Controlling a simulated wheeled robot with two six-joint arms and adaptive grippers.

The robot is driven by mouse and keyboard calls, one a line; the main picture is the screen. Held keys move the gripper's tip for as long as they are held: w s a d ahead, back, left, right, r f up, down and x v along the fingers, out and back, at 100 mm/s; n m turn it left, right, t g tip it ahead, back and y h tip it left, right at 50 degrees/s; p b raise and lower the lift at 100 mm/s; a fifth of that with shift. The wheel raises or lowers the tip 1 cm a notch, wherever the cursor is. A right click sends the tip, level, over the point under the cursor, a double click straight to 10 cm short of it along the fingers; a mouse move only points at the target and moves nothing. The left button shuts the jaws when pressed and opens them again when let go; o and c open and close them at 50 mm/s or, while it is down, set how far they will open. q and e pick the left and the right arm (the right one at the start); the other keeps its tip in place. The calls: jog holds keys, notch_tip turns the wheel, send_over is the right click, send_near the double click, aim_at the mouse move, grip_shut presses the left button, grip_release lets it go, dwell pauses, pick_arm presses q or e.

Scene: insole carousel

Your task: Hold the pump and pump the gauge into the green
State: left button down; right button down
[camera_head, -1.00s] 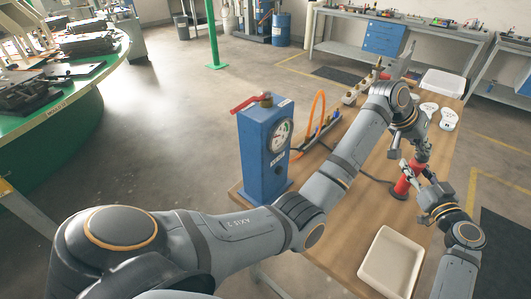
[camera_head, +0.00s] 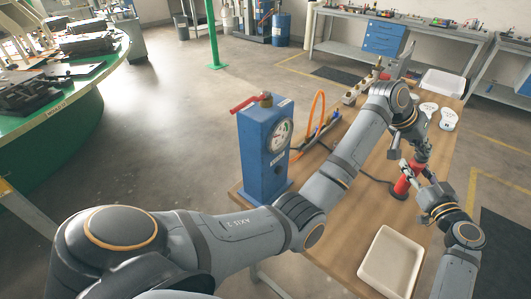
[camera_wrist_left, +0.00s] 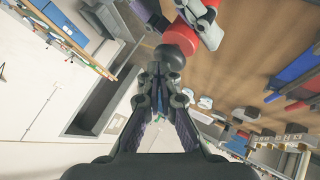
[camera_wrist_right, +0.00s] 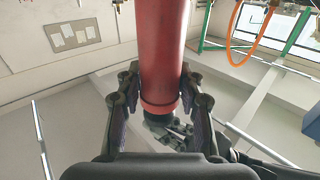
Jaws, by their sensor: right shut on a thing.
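The red pump cylinder (camera_head: 402,186) is at the right edge of the wooden bench (camera_head: 345,232). My right gripper (camera_head: 414,174) is shut around its body; the right wrist view shows the red barrel (camera_wrist_right: 163,50) between both fingers. My left gripper (camera_head: 418,148) is above the pump. In the left wrist view its fingers (camera_wrist_left: 158,75) are drawn together at a black round knob (camera_wrist_left: 170,58) on the pump's end; whether they touch it is unclear. The blue gauge box (camera_head: 263,152) bears a round dial (camera_head: 280,137); its needle is too small to read.
A white tray (camera_head: 391,262) lies at the bench's near end, and pale insoles (camera_head: 448,119) lie at the far right. A dark hose and an orange hose (camera_head: 317,108) run near the box. My left arm crosses over the bench.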

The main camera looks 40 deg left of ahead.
aim_at(419, 155)
pick_arm(q)
jog(key=shift+s+f, duration=0.1)
jog(key=shift+f, duration=0.65)
jog(key=shift+a+f, duration=0.1)
jog(key=shift+f, duration=0.4)
jog(key=shift+r, duration=3.25)
jog(key=shift+r, duration=0.15)
